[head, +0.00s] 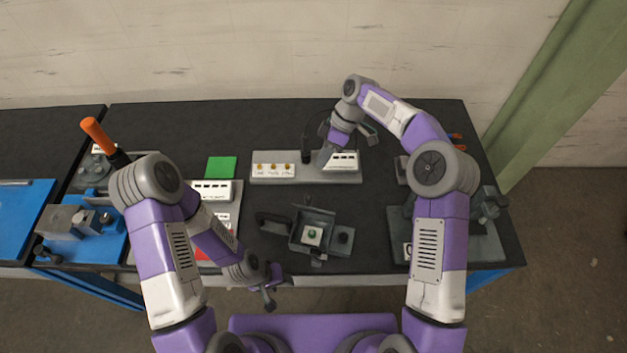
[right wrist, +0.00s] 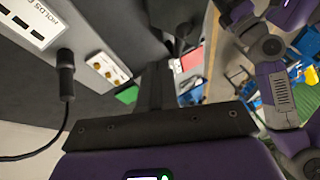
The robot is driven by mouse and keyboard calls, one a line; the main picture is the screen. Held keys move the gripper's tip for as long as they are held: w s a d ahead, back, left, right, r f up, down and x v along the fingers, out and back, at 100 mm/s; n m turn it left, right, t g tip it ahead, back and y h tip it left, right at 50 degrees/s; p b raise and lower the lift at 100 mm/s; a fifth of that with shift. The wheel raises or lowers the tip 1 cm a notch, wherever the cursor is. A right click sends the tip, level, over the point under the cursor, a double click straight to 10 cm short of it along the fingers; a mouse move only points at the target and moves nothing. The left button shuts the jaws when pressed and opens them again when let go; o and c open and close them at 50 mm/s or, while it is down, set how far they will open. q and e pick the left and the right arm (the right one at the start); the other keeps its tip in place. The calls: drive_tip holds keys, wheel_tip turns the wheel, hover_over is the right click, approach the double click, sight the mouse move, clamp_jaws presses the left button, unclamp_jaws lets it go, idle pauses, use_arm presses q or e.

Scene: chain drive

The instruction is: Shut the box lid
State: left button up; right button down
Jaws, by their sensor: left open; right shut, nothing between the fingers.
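A small dark grey box (head: 296,243) stands near the front middle of the table in the head view. Its lid (head: 315,214) appears raised at the back, and a pale piece with a green centre (head: 312,235) shows inside. My left gripper (head: 270,292) is open and empty, in front of the box and to its left, at the table's front edge. My right gripper (head: 323,158) is shut and empty behind the box, over the grey panel. Its dark fingers show in the right wrist view (right wrist: 156,85), where I cannot make out the box clearly.
The long grey panel (head: 305,180) with yellow knobs and a black cable plug (head: 306,150) lies behind the box. A green square (head: 221,167) and a labelled board are at left. Dark fixtures (head: 478,247) stand at right.

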drive_tip(key=s+a+f, duration=0.2)
drive_tip(key=s+f, duration=0.2)
drive_tip(key=f, duration=0.1)
drive_tip(key=shift+s+a+f+p, duration=0.3)
drive_tip(key=shift+s+a+p, duration=0.05)
drive_tip(key=shift+a+p, duration=0.1)
